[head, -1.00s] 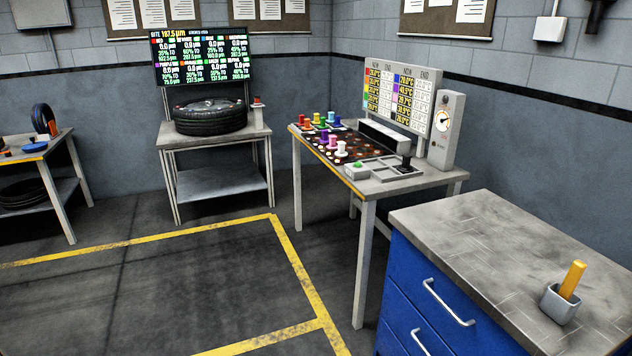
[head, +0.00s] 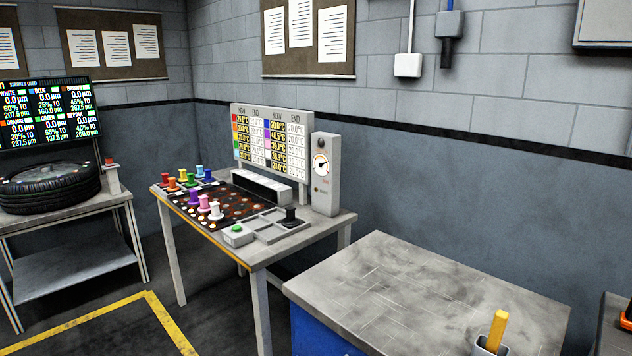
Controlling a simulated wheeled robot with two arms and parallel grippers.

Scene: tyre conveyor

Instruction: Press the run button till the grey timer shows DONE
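A small pale box with a green button (head: 237,230) sits at the front edge of the middle table. Another post with a red button on top (head: 110,165) stands beside the tyre at the left. No label is readable on either, so I cannot tell which is the run button. A grey upright box with a round dial (head: 325,175) stands at the back right of the middle table. It may be the timer; I cannot read DONE on it. Neither of my grippers is in view.
A blue cabinet with a grey top (head: 420,290) stands close in front right. Yellow-lined floor (head: 90,320) is clear at left.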

